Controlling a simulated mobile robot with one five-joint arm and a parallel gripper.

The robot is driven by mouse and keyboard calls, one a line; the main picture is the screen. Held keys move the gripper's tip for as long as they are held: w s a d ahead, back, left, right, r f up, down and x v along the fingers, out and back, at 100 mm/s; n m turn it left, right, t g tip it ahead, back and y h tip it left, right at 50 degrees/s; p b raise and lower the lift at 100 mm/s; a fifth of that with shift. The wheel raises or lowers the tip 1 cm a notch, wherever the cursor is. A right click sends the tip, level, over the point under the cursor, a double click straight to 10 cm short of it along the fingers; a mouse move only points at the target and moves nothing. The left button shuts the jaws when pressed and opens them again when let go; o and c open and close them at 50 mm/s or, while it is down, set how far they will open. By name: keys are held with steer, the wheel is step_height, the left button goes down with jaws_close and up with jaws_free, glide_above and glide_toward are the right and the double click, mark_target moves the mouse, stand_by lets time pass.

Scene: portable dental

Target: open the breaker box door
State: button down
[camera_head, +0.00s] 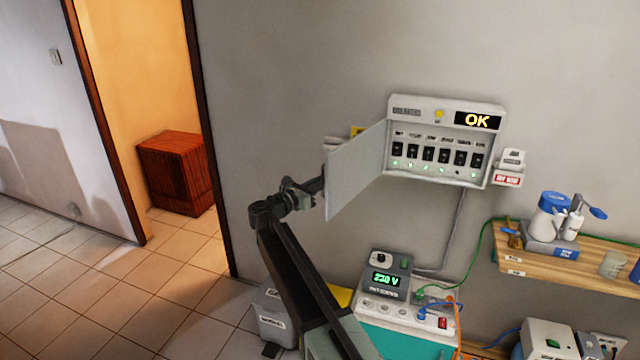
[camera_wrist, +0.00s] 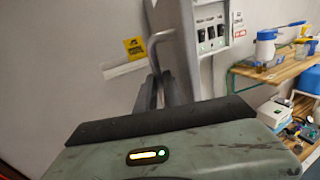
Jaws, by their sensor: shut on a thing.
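The white breaker box (camera_head: 440,108) is on the grey wall, with a row of black switches, several green lights and a display reading "OK". Its door (camera_head: 354,172) is swung well out to the left, so the switches show. My gripper (camera_head: 318,187) is at the outer edge of the door, on its left side. In the wrist view my gripper (camera_wrist: 157,92) is shut on the grey bar handle (camera_wrist: 154,48) of the door. The box (camera_wrist: 210,35) also shows there, to the right of the handle. The fingertips are partly hidden in the head view.
A power unit (camera_head: 386,282) reading "230 V" stands below the box. A wooden shelf (camera_head: 570,257) with bottles is at the right. A small white wall unit (camera_head: 509,168) is just right of the box. Open tiled floor and a doorway lie left.

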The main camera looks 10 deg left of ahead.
steer(key=c, duration=1.5)
jaws_free()
steer(key=shift+w+d, duration=0.1)
steer(key=shift+d, duration=0.05)
steer(key=shift+c, duration=0.2)
steer(key=shift+o, duration=0.3)
steer(key=shift+w+f, duration=0.1)
steer(key=shift+f, duration=0.05)
steer(key=v, duration=0.8)
